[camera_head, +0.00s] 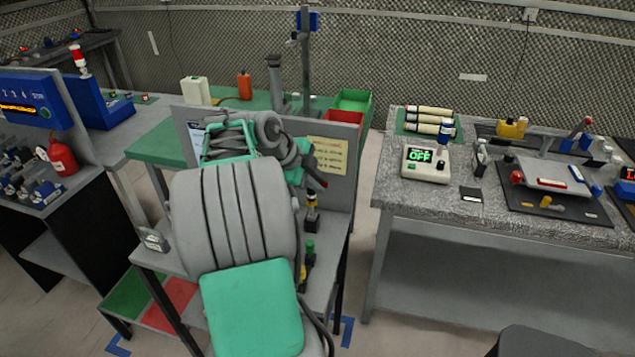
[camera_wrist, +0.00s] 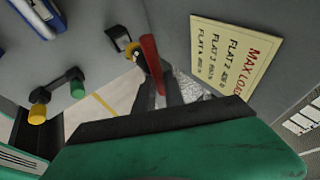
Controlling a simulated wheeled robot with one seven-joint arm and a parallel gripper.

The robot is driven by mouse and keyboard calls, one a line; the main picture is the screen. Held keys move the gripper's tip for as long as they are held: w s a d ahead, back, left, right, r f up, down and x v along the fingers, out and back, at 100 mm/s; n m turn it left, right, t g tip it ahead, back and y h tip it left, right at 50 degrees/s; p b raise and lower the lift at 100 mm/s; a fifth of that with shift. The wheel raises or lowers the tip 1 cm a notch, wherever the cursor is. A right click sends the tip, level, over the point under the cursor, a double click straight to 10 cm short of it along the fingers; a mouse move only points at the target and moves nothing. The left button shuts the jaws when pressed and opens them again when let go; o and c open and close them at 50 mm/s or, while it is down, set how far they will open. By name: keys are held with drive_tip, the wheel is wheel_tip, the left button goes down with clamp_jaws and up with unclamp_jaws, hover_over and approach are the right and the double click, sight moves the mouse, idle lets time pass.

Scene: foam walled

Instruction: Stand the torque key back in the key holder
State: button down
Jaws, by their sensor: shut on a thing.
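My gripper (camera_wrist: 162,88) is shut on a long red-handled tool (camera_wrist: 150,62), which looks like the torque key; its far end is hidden. In the head view my gripper (camera_head: 312,176) is over the right side of the grey bench, with the red part pointing down and right. A small black bracket (camera_wrist: 120,37) on the bench is near the red handle in the wrist view, with a yellow piece (camera_wrist: 138,57) beside it. I cannot tell whether it is the key holder. Another black fitting (camera_wrist: 45,95) carries a green cap (camera_wrist: 77,84) and a yellow cap (camera_wrist: 37,114).
A grey upright panel with a yellow load card (camera_head: 328,153) stands right behind my gripper. The granite-topped bench (camera_head: 400,190) stands to the right, with a floor gap between. A small metal block (camera_head: 153,240) sits at the bench's left edge.

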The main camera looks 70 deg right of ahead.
drive_tip(key=shift+f+b, duration=1.9)
drive_tip(key=c, duration=1.3)
unclamp_jaws()
drive_tip(key=shift+c, duration=0.2)
drive_tip(key=v, duration=0.7)
drive_tip(key=shift+a+r, duration=0.2)
drive_tip(key=shift+r, duration=0.1)
drive_tip(key=shift+w, duration=0.2)
drive_tip(key=w+a+f+n+t+y+p, duration=0.1)
drive_tip(key=w+a+n+t, duration=0.2)
drive_tip(key=w+a+n, duration=0.6)
drive_tip(key=w+a+n+t+y+p, duration=0.1)
drive_tip(key=w+a+n+t+p, duration=0.3)
drive_tip(key=a+n, duration=0.75)
drive_tip(key=s+a+f+n+y, duration=0.2)
drive_tip(key=a+n, duration=0.5)
drive_tip(key=a, duration=0.5)
drive_tip(key=s+a+f+n+y, duration=0.1)
drive_tip(key=a+f+n+y, duration=0.1)
drive_tip(key=a+n, duration=0.6)
drive_tip(key=a+f+b, duration=0.1)
drive_tip(key=a, duration=0.3)
drive_tip(key=shift+s+a, duration=0.3)
drive_tip(key=shift+s, duration=0.05)
